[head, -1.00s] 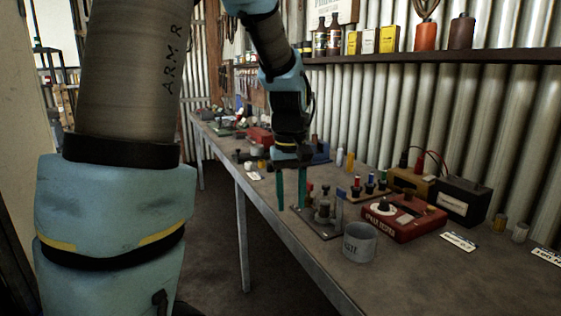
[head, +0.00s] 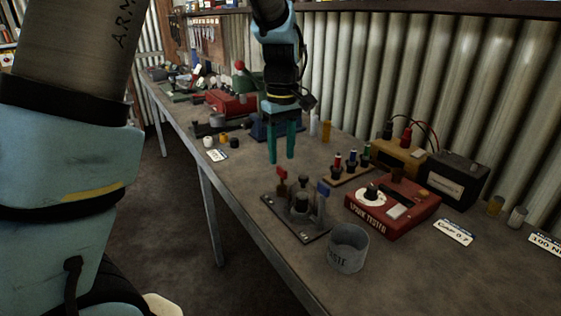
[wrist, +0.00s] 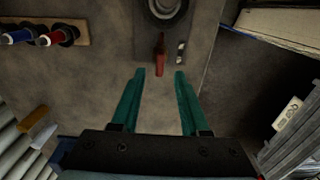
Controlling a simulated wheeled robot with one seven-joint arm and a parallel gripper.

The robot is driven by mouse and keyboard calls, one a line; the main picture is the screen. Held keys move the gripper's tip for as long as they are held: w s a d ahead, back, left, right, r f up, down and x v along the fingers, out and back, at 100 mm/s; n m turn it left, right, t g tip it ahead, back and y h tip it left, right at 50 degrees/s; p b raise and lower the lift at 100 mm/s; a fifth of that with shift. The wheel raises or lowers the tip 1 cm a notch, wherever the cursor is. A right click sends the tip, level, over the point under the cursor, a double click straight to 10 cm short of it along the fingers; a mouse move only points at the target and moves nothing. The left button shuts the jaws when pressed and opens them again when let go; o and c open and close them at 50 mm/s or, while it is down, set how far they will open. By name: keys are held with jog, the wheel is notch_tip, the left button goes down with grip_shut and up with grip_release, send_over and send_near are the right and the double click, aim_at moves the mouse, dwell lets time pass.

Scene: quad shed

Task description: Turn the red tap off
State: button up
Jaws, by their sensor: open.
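The red tap (head: 282,176) is a small red lever on a dark plate (head: 271,212) near the front of the bench. A blue-handled tap (head: 322,189) stands on the same plate, to its right. My gripper (head: 282,160) is open and empty, pointing down, with its green fingertips just above or behind the red tap in the head view. In the wrist view, my gripper (wrist: 160,73) has its fingers spread left and right, and the red lever (wrist: 160,52) lies just beyond and between the tips. I cannot tell the height gap exactly; no contact shows.
A grey cup (head: 348,248) labelled for waste stands in front of the plate. A red tester box (head: 392,212) stands to the right, and a board of coloured terminals (head: 350,172) lies behind. The bench (head: 420,280) is clear at the front right.

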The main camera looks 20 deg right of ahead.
aim_at(282, 168)
jog(key=shift+f, duration=2.1)
jog(key=shift+c, duration=0.2)
grip_shut()
